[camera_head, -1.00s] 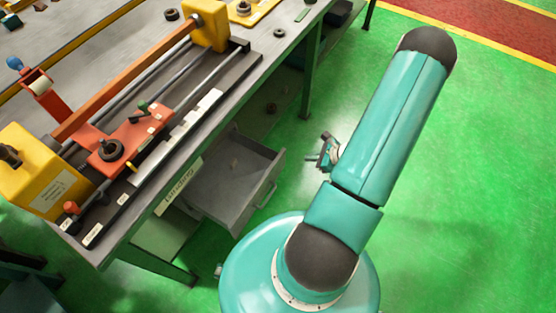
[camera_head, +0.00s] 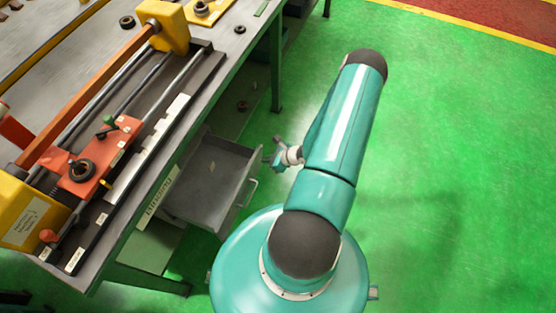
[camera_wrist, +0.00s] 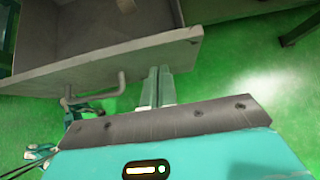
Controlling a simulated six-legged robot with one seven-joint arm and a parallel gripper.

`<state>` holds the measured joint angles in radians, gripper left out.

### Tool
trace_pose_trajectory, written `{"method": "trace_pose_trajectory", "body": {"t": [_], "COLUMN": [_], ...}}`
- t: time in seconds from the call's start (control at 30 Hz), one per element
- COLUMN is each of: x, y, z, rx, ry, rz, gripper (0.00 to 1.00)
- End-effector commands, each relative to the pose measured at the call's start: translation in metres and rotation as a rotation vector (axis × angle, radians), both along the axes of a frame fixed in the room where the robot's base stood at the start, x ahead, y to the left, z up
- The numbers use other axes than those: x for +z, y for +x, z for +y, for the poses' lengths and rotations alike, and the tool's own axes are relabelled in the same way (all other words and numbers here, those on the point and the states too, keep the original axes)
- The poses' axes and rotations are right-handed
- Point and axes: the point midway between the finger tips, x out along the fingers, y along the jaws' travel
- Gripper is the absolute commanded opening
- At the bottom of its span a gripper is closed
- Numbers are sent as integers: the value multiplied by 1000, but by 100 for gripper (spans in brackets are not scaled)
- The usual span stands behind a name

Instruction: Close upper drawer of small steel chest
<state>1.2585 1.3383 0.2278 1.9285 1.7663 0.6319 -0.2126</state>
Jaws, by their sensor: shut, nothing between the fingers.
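The grey steel drawer (camera_head: 212,178) stands pulled out under the edge of the workbench. In the wrist view the closed fingers (camera_wrist: 158,72) reach the front panel's edge, right of the handle. I cannot tell whether they touch it. The chest body is mostly hidden under the bench.
The workbench (camera_head: 225,75) carries a winding fixture with a red carriage (camera_head: 90,165) and yellow end blocks. A green bench leg (camera_head: 276,75) stands beyond the drawer. The green floor (camera_head: 450,170) to the right is clear.

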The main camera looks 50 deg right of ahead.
Motion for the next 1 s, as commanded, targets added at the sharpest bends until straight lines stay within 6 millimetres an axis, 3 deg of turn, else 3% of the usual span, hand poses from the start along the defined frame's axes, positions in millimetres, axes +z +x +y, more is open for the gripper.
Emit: {"method": "trace_pose_trajectory", "body": {"t": [0.2,0.73,1.0], "x": [0,0,0], "y": [19,26,65], "z": [7,8,14], "rx": [1,1,5], "ry": [0,0,-1], "rz": [2,2,-1], "gripper": [0,0,0]}}
